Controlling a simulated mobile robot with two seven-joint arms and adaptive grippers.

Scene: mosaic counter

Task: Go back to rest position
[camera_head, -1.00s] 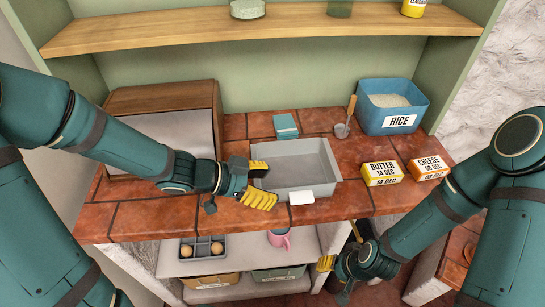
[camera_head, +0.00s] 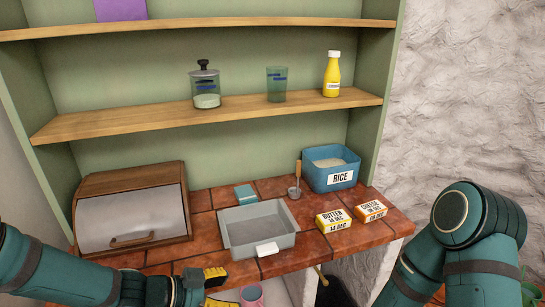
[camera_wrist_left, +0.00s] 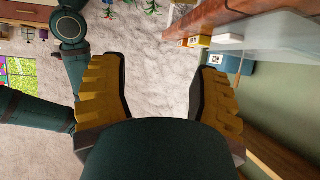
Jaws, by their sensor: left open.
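My left gripper (camera_head: 214,287) is at the bottom of the head view, in front of the counter's near edge and below the grey tray (camera_head: 229,235). Its yellow fingers are spread wide and hold nothing in the left wrist view (camera_wrist_left: 160,95). My right arm comes in from the right of the head view; its gripper is out of the picture.
The tiled counter (camera_head: 186,253) bears a wooden bread box (camera_head: 130,178), a butter box (camera_head: 333,220), a cheese box (camera_head: 371,211), a scoop (camera_head: 295,188), a teal box (camera_head: 245,194) and a blue rice bin (camera_head: 343,179). A shelf (camera_head: 150,120) is above. A pink mug (camera_head: 251,295) sits below.

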